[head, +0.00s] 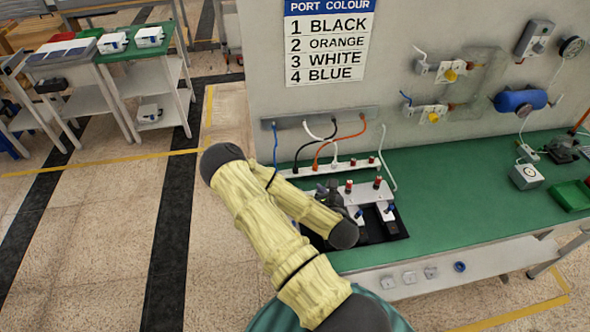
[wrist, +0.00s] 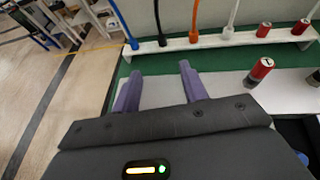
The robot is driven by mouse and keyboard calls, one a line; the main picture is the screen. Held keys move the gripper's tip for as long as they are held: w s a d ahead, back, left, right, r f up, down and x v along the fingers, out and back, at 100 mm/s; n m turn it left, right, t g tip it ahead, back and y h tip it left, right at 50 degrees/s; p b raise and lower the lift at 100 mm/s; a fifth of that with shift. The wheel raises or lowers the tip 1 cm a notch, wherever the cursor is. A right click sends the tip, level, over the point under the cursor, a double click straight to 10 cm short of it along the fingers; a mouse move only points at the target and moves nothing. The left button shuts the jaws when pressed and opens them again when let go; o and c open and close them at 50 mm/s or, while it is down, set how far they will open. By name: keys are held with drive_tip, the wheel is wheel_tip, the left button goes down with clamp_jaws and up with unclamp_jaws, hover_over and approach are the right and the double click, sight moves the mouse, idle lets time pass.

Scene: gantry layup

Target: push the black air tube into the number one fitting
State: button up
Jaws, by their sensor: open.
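The black tube (head: 309,144) hangs from the wall bar in the head view and curves down to the white strip at the table's back. In the wrist view the black tube (wrist: 158,22) ends in a dark piece at the strip, ahead of my fingers. The number one fitting (wrist: 261,70) has a red top marked 1 and stands right of my fingers; no tube shows in it. My gripper (wrist: 158,74) is open, with two purple fingers apart and nothing between them. In the head view my arm partly hides the gripper and the work area.
Blue (wrist: 128,28), orange (wrist: 195,15) and white (wrist: 232,14) tubes stand along the white strip (wrist: 215,41). More red-topped fittings (wrist: 300,27) are at right. A port colour chart (head: 328,42) lists 1 as black.

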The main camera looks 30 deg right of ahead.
sight(295, 170)
drive_tip(key=shift+w, duration=0.1)
drive_tip(key=b+x, duration=0.2)
drive_tip(key=shift+w+f, duration=0.3)
drive_tip(key=w+b, duration=0.1)
drive_tip(key=b, duration=0.4)
drive_tip(key=shift+w+f, duration=0.2)
drive_tip(key=shift+b, duration=0.45)
drive_tip(key=b, duration=0.6)
drive_tip(key=shift+w+d+f, duration=0.2)
drive_tip(key=shift+w+f, duration=0.05)
drive_tip(key=x, duration=0.3)
drive_tip(key=p+x, duration=0.1)
drive_tip(key=x, duration=0.2)
drive_tip(key=shift+r+p, duration=0.25)
drive_tip(key=shift+p, duration=0.05)
drive_tip(key=shift+w+d+f, duration=0.1)
drive_tip(key=shift+w+f, duration=0.15)
drive_tip(key=shift+w, duration=0.3)
drive_tip(key=shift+w, duration=0.1)
